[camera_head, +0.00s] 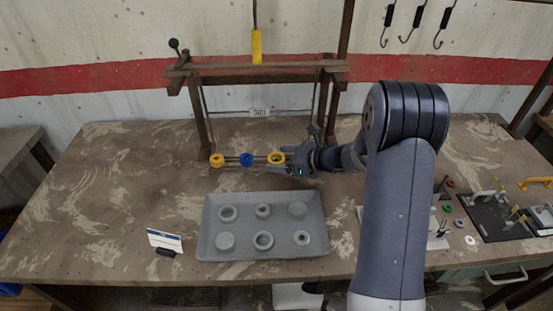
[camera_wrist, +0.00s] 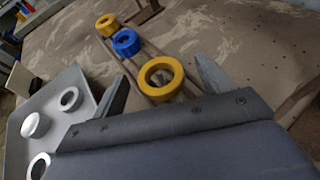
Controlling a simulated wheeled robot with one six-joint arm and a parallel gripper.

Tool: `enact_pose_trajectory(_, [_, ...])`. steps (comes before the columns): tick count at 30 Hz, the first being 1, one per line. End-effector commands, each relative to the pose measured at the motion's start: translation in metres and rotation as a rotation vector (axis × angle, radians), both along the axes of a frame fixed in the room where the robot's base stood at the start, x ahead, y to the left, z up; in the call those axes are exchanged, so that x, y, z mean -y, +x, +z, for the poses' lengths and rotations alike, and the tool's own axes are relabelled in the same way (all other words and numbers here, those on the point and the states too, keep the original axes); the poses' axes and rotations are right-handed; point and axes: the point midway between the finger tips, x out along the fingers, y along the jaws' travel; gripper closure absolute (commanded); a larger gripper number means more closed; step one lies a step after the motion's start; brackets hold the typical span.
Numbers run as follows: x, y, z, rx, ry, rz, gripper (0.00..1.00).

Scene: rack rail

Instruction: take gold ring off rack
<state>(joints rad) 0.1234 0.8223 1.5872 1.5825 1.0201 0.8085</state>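A rack with two thin parallel rails (camera_head: 232,159) carries rings in a row, with a blue ring (camera_head: 246,159) between two gold ones. The gold ring nearest me (camera_head: 276,158) is at the right end of the row. The other gold ring (camera_head: 217,160) is at the left end. My gripper (camera_head: 282,166) reaches in from the right. In the wrist view my gripper (camera_wrist: 161,70) is open, its fingers on either side of the near gold ring (camera_wrist: 150,84). I cannot tell whether they touch it. The blue ring (camera_wrist: 126,42) and far gold ring (camera_wrist: 107,24) lie beyond.
A grey tray (camera_head: 210,243) with several round parts lies in front of the rails. A wooden frame (camera_head: 201,115) stands behind. A small card (camera_head: 165,240) is at front left. The left of the table is clear. Small parts and dark plates (camera_head: 487,222) are at right.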

Motion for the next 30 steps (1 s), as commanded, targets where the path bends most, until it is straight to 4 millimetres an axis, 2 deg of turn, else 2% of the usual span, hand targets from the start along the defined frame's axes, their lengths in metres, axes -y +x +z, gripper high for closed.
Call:
enact_pose_trajectory(2, [0.0, 0.0, 0.0, 0.0, 0.0, 0.0, 0.32])
enact_pose_trajectory(18, [0.0, 0.0, 0.0, 0.0, 0.0, 0.0, 0.75])
enact_pose_trajectory(26, [0.0, 0.0, 0.004, 0.001, 0.0, 0.0, 0.75])
enact_pose_trajectory(30, [0.0, 0.0, 0.022, 0.005, 0.0, 0.0, 0.75])
